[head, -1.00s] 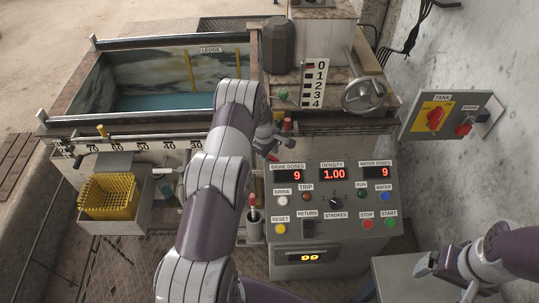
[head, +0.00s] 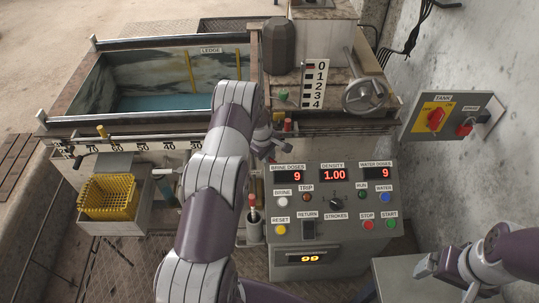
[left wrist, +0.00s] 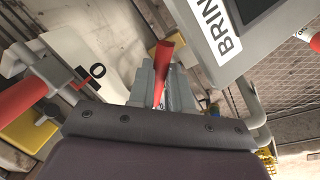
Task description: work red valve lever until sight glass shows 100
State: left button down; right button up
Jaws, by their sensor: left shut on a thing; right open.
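My left gripper (head: 268,143) is at the tank's front edge, just above the control panel, partly hidden by my left arm. In the left wrist view it is shut on a red lever (left wrist: 162,72), which stands up between its fingers (left wrist: 160,88). A second red handle (left wrist: 22,97) lies to the left there, beside a white plate marked 0 (left wrist: 97,70). I cannot pick out a sight glass showing a level for certain. My right gripper (head: 430,265) is open and empty at the lower right, away from the panel.
The control panel (head: 335,225) reads brine doses 9, density 1.00, water doses 9. A numbered scale (head: 130,147) runs along the tank front. A yellow basket (head: 107,197) is at left, a handwheel (head: 364,96) behind the panel, a tank switch box (head: 436,117) at right.

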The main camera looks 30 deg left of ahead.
pick_arm(q)
jog(key=s+a+m+g+h+b, duration=0.1)
jog(key=s+a+m+b, duration=0.2)
jog(key=m, duration=0.6)
jog(key=shift+s+a, duration=0.55)
jog(key=shift+s, duration=0.45)
jog(key=c, duration=1.1)
grip_release()
jog(key=shift+o, duration=0.2)
notch_tip(320, 180, up, 12)
jog(key=s+a+p, duration=0.1)
jog(key=a+p, duration=0.1)
jog(key=shift+r, duration=0.2)
